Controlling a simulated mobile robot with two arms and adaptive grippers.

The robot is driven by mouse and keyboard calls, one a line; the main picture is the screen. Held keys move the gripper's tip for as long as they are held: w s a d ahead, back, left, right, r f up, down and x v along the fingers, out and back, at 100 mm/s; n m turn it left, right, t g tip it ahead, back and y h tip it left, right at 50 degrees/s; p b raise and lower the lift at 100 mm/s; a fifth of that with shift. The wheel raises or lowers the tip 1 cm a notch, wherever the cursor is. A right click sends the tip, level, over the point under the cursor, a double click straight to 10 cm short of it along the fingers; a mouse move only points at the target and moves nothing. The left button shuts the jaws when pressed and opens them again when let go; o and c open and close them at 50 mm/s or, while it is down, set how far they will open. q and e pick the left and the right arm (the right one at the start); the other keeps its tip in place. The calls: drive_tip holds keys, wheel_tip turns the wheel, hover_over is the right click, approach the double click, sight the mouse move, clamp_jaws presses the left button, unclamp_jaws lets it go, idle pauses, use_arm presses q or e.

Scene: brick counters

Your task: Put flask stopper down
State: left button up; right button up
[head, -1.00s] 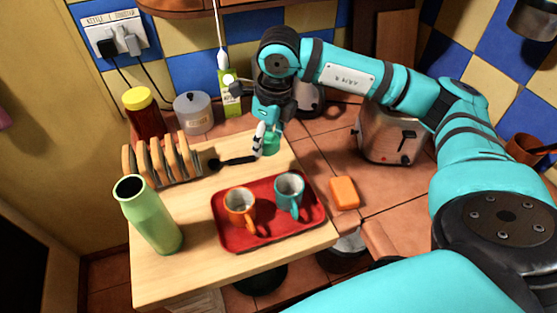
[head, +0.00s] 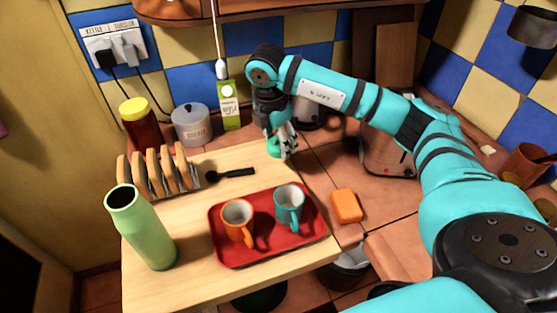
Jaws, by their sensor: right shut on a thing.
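The green flask stopper (head: 273,147) is at the fingertips of my right gripper (head: 281,148), near the back right corner of the wooden board. The gripper is shut on it and points down. I cannot tell whether the stopper touches the board. The green flask (head: 142,230) stands open-topped at the board's front left, well apart from the stopper. My left gripper is not in view.
On the wooden board (head: 190,262) are a toast rack (head: 160,172), a black spoon (head: 232,173) and a red tray (head: 262,255) with an orange mug (head: 237,219) and a teal mug (head: 289,207). An orange sponge (head: 346,206) lies right.

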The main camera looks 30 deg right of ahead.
sight(278, 169)
wheel_tip(278, 169, down, 6)
drive_tip(key=shift+r+p, duration=0.1)
drive_tip(key=shift+p, duration=0.3)
drive_tip(key=shift+f, duration=0.25)
drive_tip(key=o, duration=1)
drive_tip(key=shift+o, duration=0.2)
drive_tip(key=shift+r, duration=0.15)
